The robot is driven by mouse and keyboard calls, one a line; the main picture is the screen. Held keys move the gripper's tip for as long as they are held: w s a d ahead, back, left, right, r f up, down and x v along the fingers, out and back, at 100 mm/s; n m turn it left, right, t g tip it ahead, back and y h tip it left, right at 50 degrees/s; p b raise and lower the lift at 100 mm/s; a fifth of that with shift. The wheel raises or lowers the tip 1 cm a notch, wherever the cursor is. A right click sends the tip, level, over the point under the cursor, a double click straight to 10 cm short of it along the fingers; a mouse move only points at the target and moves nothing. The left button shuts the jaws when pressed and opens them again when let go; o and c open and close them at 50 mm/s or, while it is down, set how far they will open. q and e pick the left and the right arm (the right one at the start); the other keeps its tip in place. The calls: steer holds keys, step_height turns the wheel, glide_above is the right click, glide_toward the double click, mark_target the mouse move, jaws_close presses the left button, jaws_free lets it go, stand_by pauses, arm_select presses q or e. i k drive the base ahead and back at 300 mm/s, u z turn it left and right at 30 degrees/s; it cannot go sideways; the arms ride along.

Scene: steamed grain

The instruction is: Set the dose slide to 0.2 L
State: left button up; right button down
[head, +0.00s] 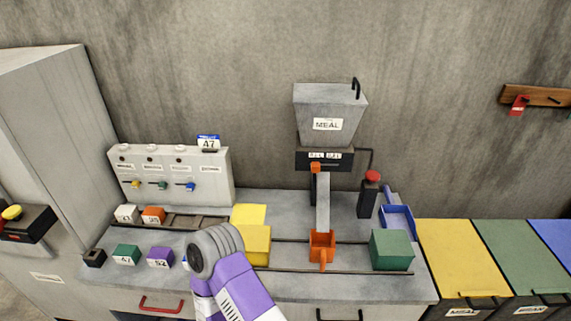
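The grey hopper labelled MEAL (327,105) is fixed to the wall above the counter. Below it is a dark dose slide bar (345,160) with white marks too small to read surely. An orange slide knob (316,168) sits at the left part of this bar. A grey chute (323,203) runs down from there to an orange scoop or cup (322,246). One of my arms, purple and white with a grey ridged joint, comes in from the bottom middle. Neither gripper is visible.
A yellow block (255,245) and a green block (391,250) flank the orange cup. A black post with a red knob (371,177) and a blue tray (398,219) stand right. A panel with small coloured sliders (170,175) stands left. Yellow (455,255) and green bins are at right.

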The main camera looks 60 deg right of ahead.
mark_target(315, 166)
steer(key=k, duration=0.75)
steer(key=z, duration=0.95)
steer(key=i, duration=0.1)
steer(key=z, duration=0.05)
